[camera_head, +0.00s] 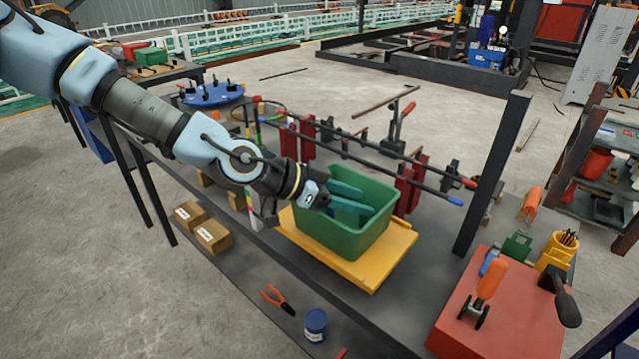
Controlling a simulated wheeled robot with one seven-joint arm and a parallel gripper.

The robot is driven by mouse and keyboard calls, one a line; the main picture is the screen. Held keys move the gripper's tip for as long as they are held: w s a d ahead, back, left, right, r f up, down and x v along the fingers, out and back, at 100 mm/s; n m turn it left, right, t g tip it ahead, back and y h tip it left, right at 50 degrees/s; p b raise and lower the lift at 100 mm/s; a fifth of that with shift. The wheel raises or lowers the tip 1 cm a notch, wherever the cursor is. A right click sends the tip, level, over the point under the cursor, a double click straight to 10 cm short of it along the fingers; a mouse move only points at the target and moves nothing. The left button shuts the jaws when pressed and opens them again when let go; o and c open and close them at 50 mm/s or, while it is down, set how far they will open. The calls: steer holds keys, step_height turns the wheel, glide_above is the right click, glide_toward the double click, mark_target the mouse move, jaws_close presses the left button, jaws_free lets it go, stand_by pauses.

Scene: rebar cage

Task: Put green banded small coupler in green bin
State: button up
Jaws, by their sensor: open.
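The green bin (338,241) stands upright on a yellow board on the dark workbench, near the middle of the view. My gripper (366,202) reaches into the bin's opening from the left. Its two teal fingers are spread apart, and I see nothing between them. The fingers and wrist cover much of the bin's inside, so its floor is hidden. I cannot make out a green banded small coupler anywhere in this view.
The yellow board (385,262) carries the bin. Red clamps and long bars stand behind it. A red box (500,322) with an orange-handled tool lies at front right. A dark post (492,170) rises right of the bin. Cardboard boxes (212,237) sit at left.

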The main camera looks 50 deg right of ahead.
steer(key=v, duration=1.1)
steer(key=shift+r+b, duration=0.15)
steer(key=shift+b, duration=0.15)
steer(key=shift+w, duration=0.15)
